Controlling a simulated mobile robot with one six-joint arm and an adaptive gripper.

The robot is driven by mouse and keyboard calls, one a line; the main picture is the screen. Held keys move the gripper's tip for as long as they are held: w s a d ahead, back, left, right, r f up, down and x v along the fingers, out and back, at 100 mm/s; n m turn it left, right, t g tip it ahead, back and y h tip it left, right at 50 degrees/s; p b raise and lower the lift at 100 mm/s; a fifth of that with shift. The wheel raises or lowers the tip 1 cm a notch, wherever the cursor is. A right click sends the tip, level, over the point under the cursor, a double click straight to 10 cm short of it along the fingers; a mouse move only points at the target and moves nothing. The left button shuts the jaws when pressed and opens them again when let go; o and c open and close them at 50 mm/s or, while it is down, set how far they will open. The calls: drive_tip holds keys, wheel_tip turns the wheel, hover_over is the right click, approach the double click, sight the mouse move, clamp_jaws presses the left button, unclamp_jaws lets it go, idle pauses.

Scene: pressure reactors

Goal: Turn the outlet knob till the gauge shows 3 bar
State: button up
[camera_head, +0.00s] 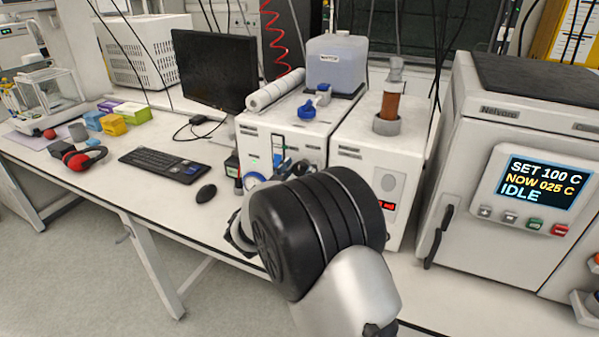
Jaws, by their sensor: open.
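A small round gauge (254,180) with a white face and blue rim sits low on the front of a white reactor unit (262,135). Its reading is too small to make out, and its lower part is partly covered. I cannot clearly make out the outlet knob; my arm covers much of the unit's lower front. A blue knob-like part (307,111) shows on top of the unit. My gripper (284,168) is mostly hidden behind my black wrist. Only dark bits of it show, close in front of the unit, beside the gauge. It is open; I cannot tell whether it touches anything.
A second white unit (352,150) with a red display stands right of it, then a large oven (520,150) reading IDLE. A clear tank (337,62) stands behind. A mouse (206,193), keyboard (164,163) and monitor (215,68) lie left.

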drive_tip(key=c, duration=1.1)
